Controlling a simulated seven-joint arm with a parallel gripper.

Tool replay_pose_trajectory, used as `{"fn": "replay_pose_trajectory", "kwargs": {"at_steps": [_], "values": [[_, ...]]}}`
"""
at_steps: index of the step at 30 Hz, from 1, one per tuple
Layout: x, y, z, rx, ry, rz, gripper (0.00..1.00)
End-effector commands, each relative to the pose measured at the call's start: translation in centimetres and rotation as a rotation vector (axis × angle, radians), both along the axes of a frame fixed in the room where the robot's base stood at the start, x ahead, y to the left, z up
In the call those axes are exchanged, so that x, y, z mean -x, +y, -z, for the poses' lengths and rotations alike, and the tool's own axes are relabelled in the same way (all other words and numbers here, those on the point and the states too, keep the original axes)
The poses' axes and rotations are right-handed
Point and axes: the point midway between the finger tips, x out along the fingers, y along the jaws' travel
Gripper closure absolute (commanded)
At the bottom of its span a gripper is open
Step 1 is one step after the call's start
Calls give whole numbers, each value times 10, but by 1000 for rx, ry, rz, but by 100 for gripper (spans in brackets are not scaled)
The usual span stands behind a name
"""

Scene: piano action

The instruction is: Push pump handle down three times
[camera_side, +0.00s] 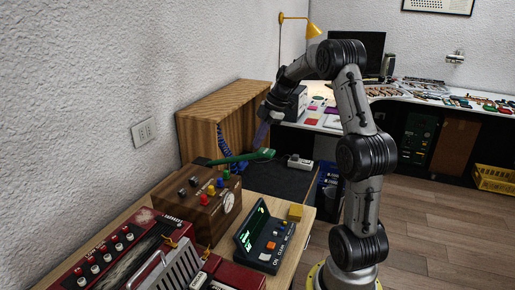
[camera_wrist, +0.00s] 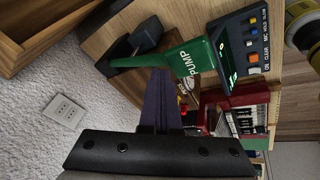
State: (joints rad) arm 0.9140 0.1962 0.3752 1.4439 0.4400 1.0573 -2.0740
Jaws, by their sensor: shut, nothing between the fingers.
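The green pump handle (camera_side: 243,158) is a long bar reaching out to the right from behind the wooden box in the side view. In the wrist view its broad end, marked PUMP (camera_wrist: 196,62), lies just beyond my fingertips. My gripper (camera_side: 259,142) points down above the outer part of the handle. Its purple fingers also show in the wrist view (camera_wrist: 161,78), pressed together and empty. They overlap the handle's edge in the wrist view, and I cannot tell whether they touch it.
A wooden box (camera_side: 205,213) with coloured knobs stands left of the handle. A dark device with a green display (camera_side: 263,235) and a red keyboard instrument (camera_side: 113,250) are nearer the camera. A slatted wooden cabinet (camera_side: 190,138) stands behind. A small grey item (camera_side: 299,162) lies right of the handle.

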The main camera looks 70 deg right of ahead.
Motion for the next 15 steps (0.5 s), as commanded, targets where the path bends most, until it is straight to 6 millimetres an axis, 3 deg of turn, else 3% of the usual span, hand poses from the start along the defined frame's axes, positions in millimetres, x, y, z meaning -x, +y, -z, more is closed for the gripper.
{"fn": "replay_pose_trajectory", "kwargs": {"at_steps": [15], "values": [[3,0,6,-2,3,0,100]]}}
